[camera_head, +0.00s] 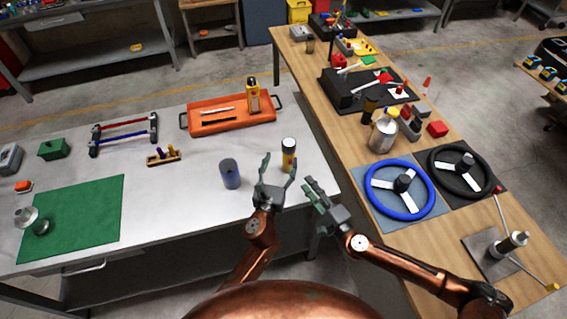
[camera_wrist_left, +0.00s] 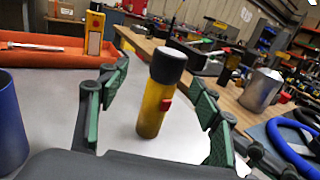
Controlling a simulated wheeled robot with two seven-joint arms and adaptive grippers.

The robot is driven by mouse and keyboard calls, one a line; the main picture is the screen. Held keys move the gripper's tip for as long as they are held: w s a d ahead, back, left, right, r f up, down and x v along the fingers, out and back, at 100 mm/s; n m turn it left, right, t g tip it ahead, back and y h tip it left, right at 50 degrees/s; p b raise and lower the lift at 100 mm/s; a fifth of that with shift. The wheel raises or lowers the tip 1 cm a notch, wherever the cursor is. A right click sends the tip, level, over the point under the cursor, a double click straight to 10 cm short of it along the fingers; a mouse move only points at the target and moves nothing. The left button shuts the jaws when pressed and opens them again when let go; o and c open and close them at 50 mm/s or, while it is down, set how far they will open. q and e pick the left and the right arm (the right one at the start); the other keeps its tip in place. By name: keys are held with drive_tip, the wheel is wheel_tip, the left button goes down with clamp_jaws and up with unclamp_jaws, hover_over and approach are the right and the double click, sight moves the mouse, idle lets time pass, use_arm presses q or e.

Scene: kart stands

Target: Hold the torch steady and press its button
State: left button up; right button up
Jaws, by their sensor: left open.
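The torch (camera_head: 289,152) stands upright on the white table near its right edge. It has a yellow body, a black head and a red button, which shows on its right side in the left wrist view (camera_wrist_left: 153,108). My left gripper (camera_head: 280,162) is open just in front of the torch. In the left wrist view the torch appears between the green-padded fingers, with gaps on both sides; it is not gripped. My right gripper (camera_head: 312,190) is to the right of the left one, near the table's edge. I cannot tell how far its fingers are apart.
A blue cylinder (camera_head: 230,174) stands left of the torch. An orange tray (camera_head: 199,125) with a yellow device (camera_head: 253,97) lies behind. The wooden bench (camera_head: 345,144) at right holds a silver can (camera_head: 383,134) and a blue steering wheel (camera_head: 372,195). Table between green mat (camera_head: 85,215) and cylinder is clear.

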sight(287, 152)
use_arm(q)
drive_tip(key=shift+d, duration=0.55)
drive_tip(key=shift+w+d+r, duration=0.1)
drive_tip(key=shift+w+d, duration=0.05)
drive_tip(key=shift+w, duration=0.05)
drive_tip(key=shift+x, duration=3.6)
drive_tip(key=shift+c, duration=0.3)
drive_tip(key=c, duration=1.4)
use_arm(e)
clamp_jaws()
drive_tip(key=shift+r, duration=0.1)
